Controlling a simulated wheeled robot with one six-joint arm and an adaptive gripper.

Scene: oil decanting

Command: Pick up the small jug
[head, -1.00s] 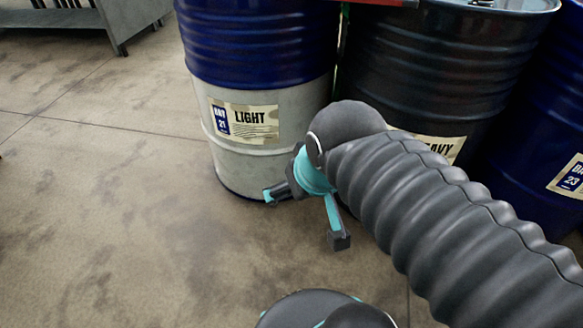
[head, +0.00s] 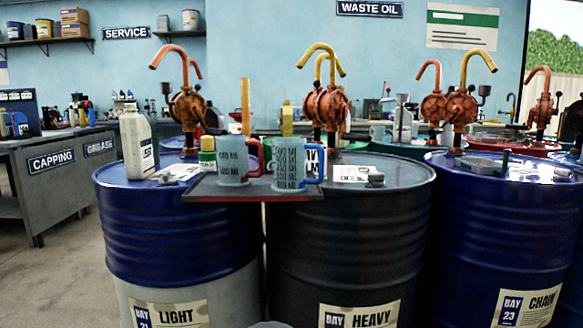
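Two translucent measuring jugs stand side by side on a dark red-edged shelf (head: 255,196) in front of the drums. One jug with a red handle (head: 233,163) is on the left. The other jug with a blue handle (head: 288,167) is on the right and has denser printed markings. They look close in size, and I cannot tell surely which is the small one. Both stand upright with their handles to the right. My gripper is not in view now.
The shelf spans the LIGHT drum (head: 178,232) and the HEAVY drum (head: 350,235). A white bottle (head: 137,145) stands left of the jugs. Orange rotary pumps (head: 327,108) rise behind them. The CHAIN drum (head: 500,225) is at right. Open floor lies at lower left.

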